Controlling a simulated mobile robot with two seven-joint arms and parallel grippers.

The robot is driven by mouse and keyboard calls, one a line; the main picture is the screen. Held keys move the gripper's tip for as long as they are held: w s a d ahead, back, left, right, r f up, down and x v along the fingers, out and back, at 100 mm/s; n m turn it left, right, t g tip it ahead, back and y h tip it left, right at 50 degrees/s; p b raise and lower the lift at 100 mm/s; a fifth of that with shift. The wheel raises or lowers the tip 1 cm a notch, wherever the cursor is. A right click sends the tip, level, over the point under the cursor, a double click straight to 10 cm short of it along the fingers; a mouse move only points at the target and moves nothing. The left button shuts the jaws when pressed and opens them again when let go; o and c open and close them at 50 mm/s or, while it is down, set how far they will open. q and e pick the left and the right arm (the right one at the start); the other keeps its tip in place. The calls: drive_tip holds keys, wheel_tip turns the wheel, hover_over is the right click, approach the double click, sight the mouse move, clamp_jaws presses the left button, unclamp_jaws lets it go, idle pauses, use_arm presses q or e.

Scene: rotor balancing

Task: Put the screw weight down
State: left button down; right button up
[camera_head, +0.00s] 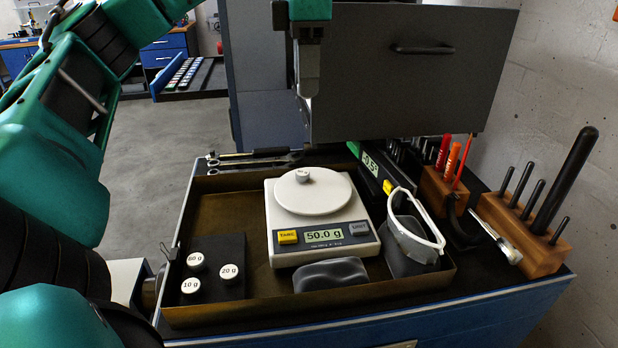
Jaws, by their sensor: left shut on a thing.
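My left gripper (308,85) hangs down from the top of the view, above and behind the scale, in front of the grey panel. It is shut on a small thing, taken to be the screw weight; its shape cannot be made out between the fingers. The scale (285,247) stands in the brown tray and reads 50.0 g. A small round metal weight (302,174) sits on its white pan, below and apart from the gripper. Three labelled weights, including the 10 g one (190,287) and the 20 g one (230,273), stand on a black block at left. My right gripper is out of view.
The tray (190,226) has a raised rim. A dark pouch (330,274) and safety glasses (418,242) lie beside the scale. Wooden racks with pens and upright tools (547,249) stand at right. A grey panel with a handle (423,49) rises behind. The tray's left rear is clear.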

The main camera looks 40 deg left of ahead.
use_arm(q)
drive_tip(key=b, duration=0.1)
hover_over(306, 196)
wheel_tip(306, 196, down, 7)
wheel_tip(306, 196, down, 6)
drive_tip(key=b, duration=0.3)
drive_tip(key=shift+f, duration=2.75)
